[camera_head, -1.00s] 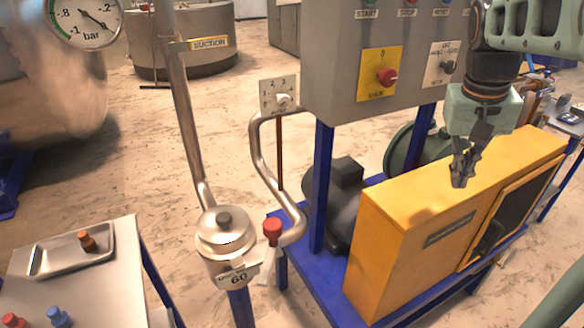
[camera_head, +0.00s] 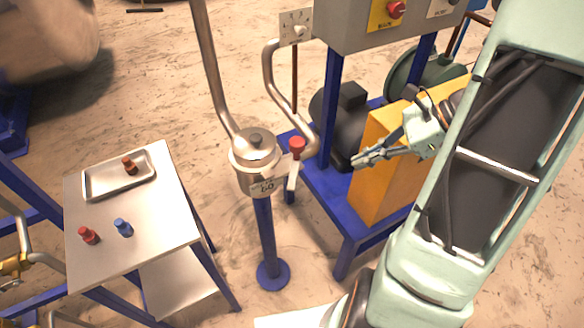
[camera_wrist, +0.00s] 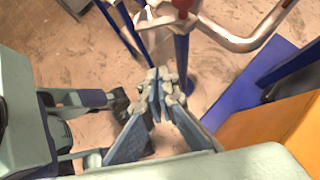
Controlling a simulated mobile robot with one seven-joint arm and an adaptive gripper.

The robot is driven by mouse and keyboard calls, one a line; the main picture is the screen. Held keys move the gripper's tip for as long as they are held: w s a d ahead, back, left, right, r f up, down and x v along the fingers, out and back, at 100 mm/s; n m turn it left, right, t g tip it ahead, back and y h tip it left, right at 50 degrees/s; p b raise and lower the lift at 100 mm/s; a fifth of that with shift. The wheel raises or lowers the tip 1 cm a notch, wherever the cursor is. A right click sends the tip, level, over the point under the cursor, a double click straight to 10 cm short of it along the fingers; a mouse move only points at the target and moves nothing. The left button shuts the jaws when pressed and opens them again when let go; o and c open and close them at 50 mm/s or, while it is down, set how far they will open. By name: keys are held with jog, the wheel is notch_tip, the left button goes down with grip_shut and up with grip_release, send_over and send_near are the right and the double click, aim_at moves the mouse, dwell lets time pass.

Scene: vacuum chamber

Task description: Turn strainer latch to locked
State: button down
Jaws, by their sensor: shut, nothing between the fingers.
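The strainer (camera_head: 254,150) is a round steel pot with a lid and dark knob, on a blue post. A label sits on its front. Beside it on the right, a pale lever (camera_head: 293,176) hangs below a red knob (camera_head: 297,143) on the pipe; I cannot tell whether this lever is the strainer latch. My gripper (camera_head: 362,160) is shut and empty, right of the lever and apart from it, pointing left. In the wrist view my fingertips (camera_wrist: 160,85) are together, with part of a pale lever (camera_wrist: 165,30) beyond them.
A yellow housing (camera_head: 385,165) on a blue frame stands behind my gripper. A grey control panel (camera_head: 345,28) is above. A steel table (camera_head: 150,225) with a tray (camera_head: 100,192), red fitting (camera_head: 88,235) and blue fitting (camera_head: 123,227) is at left.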

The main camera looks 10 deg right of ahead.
aim_at(294, 163)
jog(key=w+a+f+p, duration=0.1)
jog(key=w+a+f, duration=0.2)
jog(key=a+f, duration=0.4)
jog(key=shift+w+a+m, duration=0.4)
jog(key=shift+a, duration=1.55)
